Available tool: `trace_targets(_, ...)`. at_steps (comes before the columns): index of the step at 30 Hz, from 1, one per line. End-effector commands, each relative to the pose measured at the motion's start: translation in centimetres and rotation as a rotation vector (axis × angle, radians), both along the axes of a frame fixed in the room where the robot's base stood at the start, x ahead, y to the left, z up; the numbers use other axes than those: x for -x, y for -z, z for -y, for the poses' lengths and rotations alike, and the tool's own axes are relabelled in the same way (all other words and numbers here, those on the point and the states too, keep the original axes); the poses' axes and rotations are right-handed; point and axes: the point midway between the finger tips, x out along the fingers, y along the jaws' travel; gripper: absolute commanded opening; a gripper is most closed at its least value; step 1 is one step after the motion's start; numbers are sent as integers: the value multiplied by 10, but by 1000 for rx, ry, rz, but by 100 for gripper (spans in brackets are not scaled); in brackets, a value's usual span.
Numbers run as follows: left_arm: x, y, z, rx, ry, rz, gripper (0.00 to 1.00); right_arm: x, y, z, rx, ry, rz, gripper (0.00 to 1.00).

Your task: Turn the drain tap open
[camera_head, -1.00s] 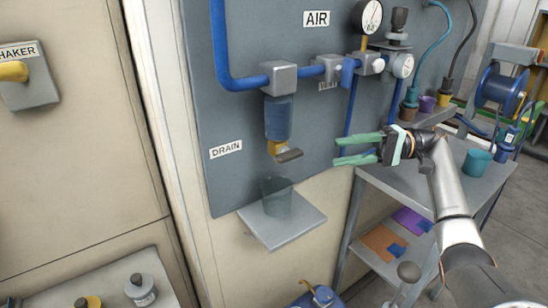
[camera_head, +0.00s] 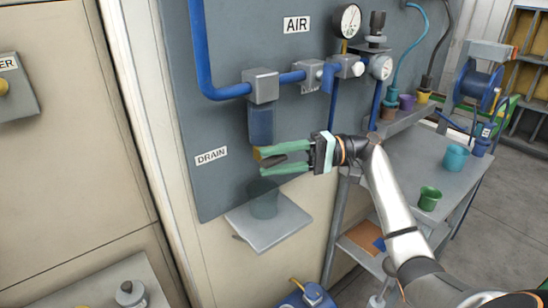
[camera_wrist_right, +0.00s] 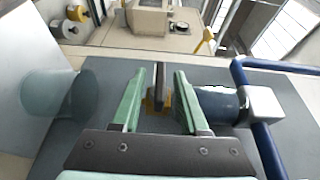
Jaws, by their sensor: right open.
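The drain tap is a small yellow valve with a dark flat handle (camera_head: 272,162) under the blue filter bowl (camera_head: 261,126), beside the DRAIN label (camera_head: 211,156). My right gripper (camera_head: 262,162) has come in from the right with its green fingers apart, one above and one below the handle. In the right wrist view the dark handle (camera_wrist_right: 161,80) and the yellow valve body (camera_wrist_right: 153,104) stand between the two open fingers (camera_wrist_right: 158,88). I see a gap on each side of the handle. The fingers partly hide the tap in the head view. My left gripper is not in view.
A clear greenish cup (camera_head: 264,200) stands on a small grey shelf (camera_head: 270,232) below the tap. Blue pipes (camera_head: 228,92) run above it. A grey bench (camera_head: 405,160) with a green cup (camera_head: 429,198) and a teal mug (camera_head: 455,158) is at the right.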

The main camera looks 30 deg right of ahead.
Motion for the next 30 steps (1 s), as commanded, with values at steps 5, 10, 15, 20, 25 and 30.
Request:
trace_targets(5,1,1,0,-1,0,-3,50,-1,0,-2,0,1,0,44)
trace_targets(10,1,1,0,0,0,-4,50,-1,0,-1,0,1,0,36)
trace_targets(15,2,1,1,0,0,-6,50,0,0,-1,0,1,0,17)
trace_targets(20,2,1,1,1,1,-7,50,-1,0,-1,0,2,0,0)
trace_targets(25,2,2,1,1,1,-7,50,-1,0,-1,0,3,0,0)
trace_targets(30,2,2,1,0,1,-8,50,-1,0,0,-1,5,0,0)
